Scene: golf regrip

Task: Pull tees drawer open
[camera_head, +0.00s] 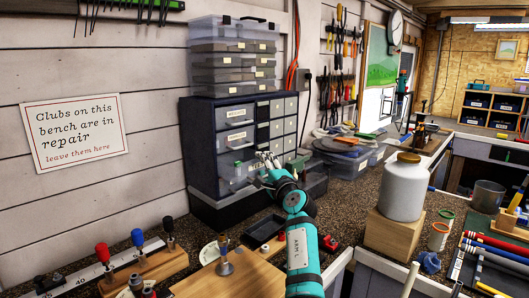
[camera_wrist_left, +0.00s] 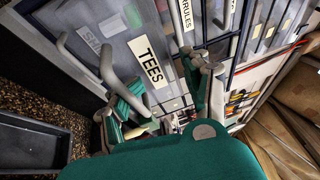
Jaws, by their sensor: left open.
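A dark small-parts cabinet (camera_head: 200,140) with clear-fronted drawers stands on the bench against the wall. In the left wrist view, the tees drawer (camera_wrist_left: 126,42) shows its label reading TEES between my fingers. Its front looks shut or nearly so; I cannot tell exactly. My left gripper (camera_head: 266,160) is open in front of the lower drawers, and its fingers also show in the left wrist view (camera_wrist_left: 166,88), one on each side of the label. Grey bar handles stand out close to the fingers. Whether a finger touches a handle is unclear. My right gripper is out of view.
A clear organizer box (camera_head: 235,55) sits on the cabinet. A white jar (camera_head: 402,190) on a wooden block (camera_head: 392,235) stands right of my arm. A black tray (camera_head: 264,230) lies on the bench left of it. Clear bins (camera_head: 345,160) stand right of the cabinet.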

